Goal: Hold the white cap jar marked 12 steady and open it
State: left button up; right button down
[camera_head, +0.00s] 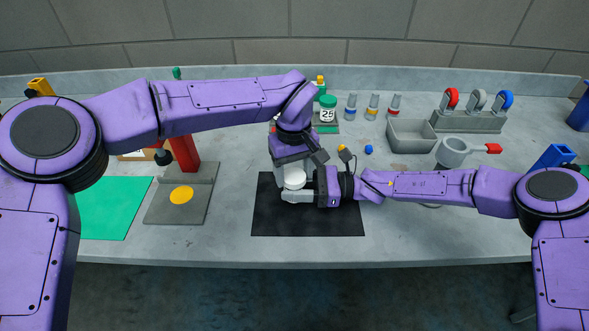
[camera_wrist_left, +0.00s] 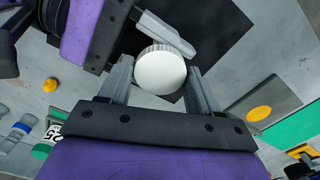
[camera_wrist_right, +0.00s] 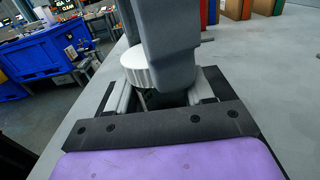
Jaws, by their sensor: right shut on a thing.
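The white-capped jar (camera_head: 295,179) stands upright on the black mat (camera_head: 330,222). Its ribbed white cap shows in the left wrist view (camera_wrist_left: 160,70) and the right wrist view (camera_wrist_right: 136,66). Its body is mostly hidden, and no number 12 is visible. My right gripper (camera_head: 297,190) reaches in from the right, low and level, shut on the jar below the cap. My left gripper (camera_wrist_left: 160,76) points down from above, its fingers open on either side of the cap. Whether they touch the cap is unclear. One left finger blocks part of the right wrist view.
A green-capped jar (camera_head: 327,112) stands behind my grippers. A grey board with a yellow disc (camera_head: 181,195) and a green mat (camera_head: 110,208) lie left. The front table strip is clear.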

pick_arm(q)
jog(key=n, duration=0.5)
jog(key=shift+c, duration=0.2)
jog(key=n, duration=0.5)
jog(key=o, duration=1.2)
jog(key=shift+r, duration=0.1)
